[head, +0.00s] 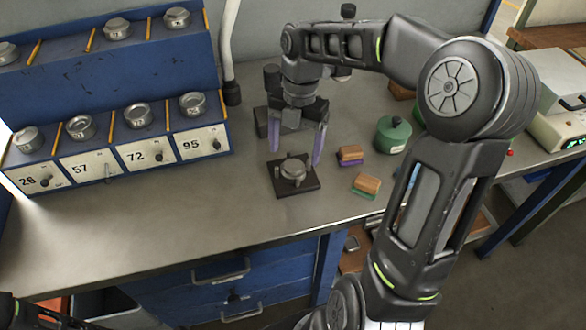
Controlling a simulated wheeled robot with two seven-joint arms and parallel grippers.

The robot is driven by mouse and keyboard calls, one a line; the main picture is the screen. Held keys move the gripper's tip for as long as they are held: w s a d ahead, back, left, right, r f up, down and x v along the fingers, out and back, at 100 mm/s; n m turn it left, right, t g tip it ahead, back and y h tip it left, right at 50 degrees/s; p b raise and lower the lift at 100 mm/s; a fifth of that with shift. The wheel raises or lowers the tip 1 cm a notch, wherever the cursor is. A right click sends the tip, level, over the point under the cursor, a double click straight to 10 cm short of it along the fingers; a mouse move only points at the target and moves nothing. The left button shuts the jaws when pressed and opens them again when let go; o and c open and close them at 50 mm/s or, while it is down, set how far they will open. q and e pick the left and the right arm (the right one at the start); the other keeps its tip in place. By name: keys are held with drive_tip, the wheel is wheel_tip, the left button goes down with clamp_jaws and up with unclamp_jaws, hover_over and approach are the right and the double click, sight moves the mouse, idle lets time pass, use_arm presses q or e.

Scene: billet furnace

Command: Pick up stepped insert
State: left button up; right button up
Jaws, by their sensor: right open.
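A round, stepped metal piece (293,169) that looks like the stepped insert sits on a dark square plate (287,191) on the metal bench. Small posts stand around it on the plate. My right gripper (297,141) is open, with its two purple-lined fingers pointing down. In the picture it shows just above and behind the plate, with nothing between its fingers. The gap between fingertips and piece is hard to judge. My left gripper is not in view.
A blue tiered rack (110,75) with several metal pieces and numbered bays stands at left. Two wood-backed blocks (350,153) (367,184) and a green canister (393,134) are right of the plate. The bench (190,205) is clear at front left.

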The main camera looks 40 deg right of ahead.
sight(293, 165)
drive_tip(key=f, duration=0.3)
drive_tip(key=f+p, duration=0.1)
drive_tip(key=f, duration=0.1)
drive_tip(key=shift+s+a+f, duration=0.1)
drive_tip(key=shift+a, duration=0.2)
drive_tip(key=shift+c, duration=0.3)
clamp_jaws()
idle(0.7)
